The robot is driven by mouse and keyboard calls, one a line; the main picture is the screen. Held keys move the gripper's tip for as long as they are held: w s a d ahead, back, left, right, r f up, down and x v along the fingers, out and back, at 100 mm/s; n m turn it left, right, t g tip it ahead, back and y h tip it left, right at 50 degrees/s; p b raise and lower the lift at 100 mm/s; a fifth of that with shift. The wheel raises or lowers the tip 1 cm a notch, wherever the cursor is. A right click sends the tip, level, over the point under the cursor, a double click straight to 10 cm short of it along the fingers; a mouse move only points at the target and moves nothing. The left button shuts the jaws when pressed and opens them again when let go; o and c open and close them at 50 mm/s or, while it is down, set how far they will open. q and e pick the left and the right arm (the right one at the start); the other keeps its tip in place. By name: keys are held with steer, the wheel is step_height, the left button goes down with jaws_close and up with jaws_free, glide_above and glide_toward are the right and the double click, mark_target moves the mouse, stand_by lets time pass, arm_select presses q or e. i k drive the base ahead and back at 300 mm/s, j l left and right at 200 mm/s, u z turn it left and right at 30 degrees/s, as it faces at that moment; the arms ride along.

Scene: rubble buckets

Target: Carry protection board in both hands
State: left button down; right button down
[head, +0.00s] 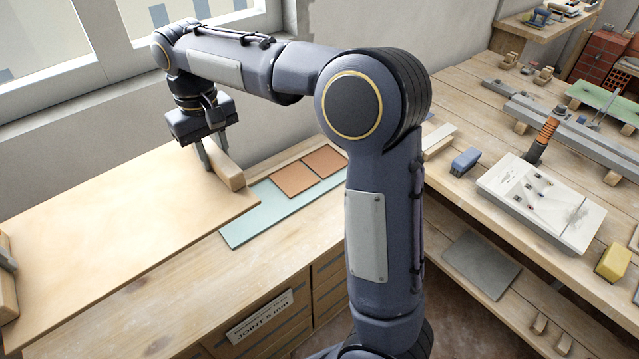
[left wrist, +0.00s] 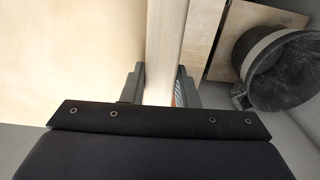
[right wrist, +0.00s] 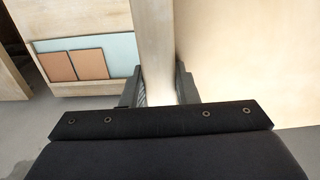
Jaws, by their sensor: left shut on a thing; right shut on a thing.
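The protection board (head: 110,225) is a wide, pale wooden sheet with a raised wooden grip bar at each end. It reaches across the left of the head view, over the workbench. My right gripper (head: 213,158) is shut on the right grip bar (head: 230,173); the right wrist view shows this bar (right wrist: 152,45) between the fingers (right wrist: 157,90). My left gripper (head: 6,258) barely shows at the left edge of the head view, at the left grip bar (head: 6,300). In the left wrist view its fingers (left wrist: 160,90) are shut on that bar (left wrist: 165,45).
A pale green panel with two terracotta tiles (head: 294,179) lies on the bench beside the board's right end. A dark bucket (left wrist: 278,68) shows in the left wrist view. The right bench holds a white slab (head: 540,200), a blue block (head: 465,161) and a yellow sponge (head: 612,263).

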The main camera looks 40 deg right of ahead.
mark_target(289, 189)
steer(key=k+l, duration=0.15)
steer(key=l, duration=0.2)
steer(key=k+l, duration=0.15)
steer(key=l, duration=0.15)
steer(key=k+l, duration=0.15)
steer(key=l, duration=0.2)
steer(key=k+l, duration=0.15)
steer(key=l, duration=0.2)
steer(key=k+l, duration=0.15)
steer(key=l, duration=0.15)
steer(key=k+l, duration=0.2)
steer(key=l, duration=0.15)
steer(key=z, duration=0.05)
